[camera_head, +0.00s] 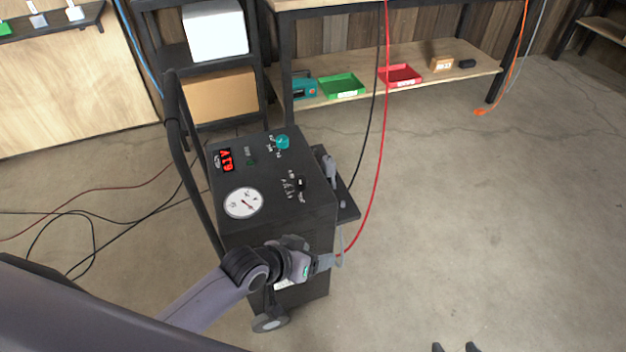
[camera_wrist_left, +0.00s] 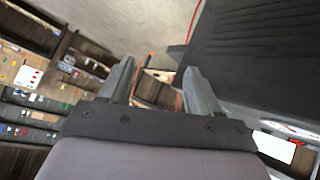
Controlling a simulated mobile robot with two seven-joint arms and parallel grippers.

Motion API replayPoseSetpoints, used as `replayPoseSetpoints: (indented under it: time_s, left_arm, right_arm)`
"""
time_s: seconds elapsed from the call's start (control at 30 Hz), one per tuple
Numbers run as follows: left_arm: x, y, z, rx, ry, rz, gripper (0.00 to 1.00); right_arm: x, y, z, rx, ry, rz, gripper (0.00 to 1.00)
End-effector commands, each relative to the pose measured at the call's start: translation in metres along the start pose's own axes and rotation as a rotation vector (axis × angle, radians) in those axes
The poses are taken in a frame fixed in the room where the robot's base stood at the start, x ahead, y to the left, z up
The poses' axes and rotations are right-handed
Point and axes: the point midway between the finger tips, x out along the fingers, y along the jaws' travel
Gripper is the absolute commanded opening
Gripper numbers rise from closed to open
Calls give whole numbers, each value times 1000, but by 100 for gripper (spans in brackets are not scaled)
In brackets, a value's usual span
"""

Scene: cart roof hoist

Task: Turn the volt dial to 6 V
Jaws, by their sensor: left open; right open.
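A black wheeled cart (camera_head: 275,225) stands in the middle of the head view, with a sloping control panel on top. The panel carries a teal knob (camera_head: 282,142) and a black knob (camera_head: 299,184), each with small white marks around it. I cannot tell for sure which is the volt dial, nor its setting. A red lit display (camera_head: 224,159) is too small to read surely. My left gripper (camera_head: 330,261) is low beside the cart, below the panel and away from both knobs. In the left wrist view its fingers (camera_wrist_left: 158,80) are apart and empty. My right gripper (camera_head: 455,348) shows only its separated fingertips at the bottom edge.
A round white gauge (camera_head: 244,203) sits on the panel. A red cable (camera_head: 376,150) hangs down near my left gripper. A black side shelf (camera_head: 348,204) juts from the cart. A workbench (camera_head: 400,88) with trays stands behind. The floor at right is clear.

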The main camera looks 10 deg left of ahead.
Motion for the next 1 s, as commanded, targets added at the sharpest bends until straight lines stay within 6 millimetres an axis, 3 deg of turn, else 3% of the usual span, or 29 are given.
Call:
replayPoseSetpoints:
  time_s: [0.1, 0.4, 0.67, 0.8, 1.0]
  left_arm:
    - [23, -2, -19, 12, -52, 13, 63]
    - [50, -24, -67, 22, -204, -51, 63]
    - [48, -60, -111, 4, -296, -180, 63]
    - [38, -84, -139, -24, -333, -273, 63]
    - [21, -106, -164, -65, -363, -365, 63]
  right_arm:
    - [10, -4, 14, 3, -4, -8, 57]
    - [25, -6, 33, 12, -5, -13, 57]
    - [36, -8, 44, 22, -2, -15, 57]
    - [43, -8, 53, 24, -4, -16, 57]
    - [47, -9, 59, 26, -7, -17, 57]
